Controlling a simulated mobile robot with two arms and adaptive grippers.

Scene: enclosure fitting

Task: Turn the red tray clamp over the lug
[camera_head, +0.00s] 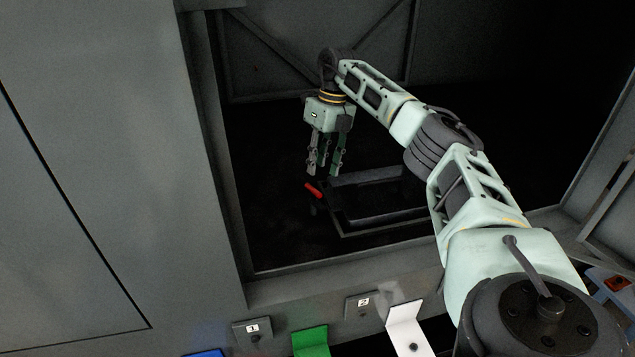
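The red tray clamp (313,190) is a small red handle at the left side of a dark tray frame (345,226) on the enclosure floor. My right gripper (325,174) hangs fingers down just above the clamp, a little to its right in the picture. Its fingers are spread and nothing shows between them. I see a gap between the fingertips and the clamp in the picture, but cannot judge the depth. The lug is too dark and small to make out. My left gripper is not in view.
A grey panel (90,150) stands left of the enclosure opening, and a sill (340,280) runs along its front. Below are plates marked 1 (253,328) and 2 (363,303), a green bracket (311,342) and a white bracket (406,325). The enclosure floor left of the tray looks clear.

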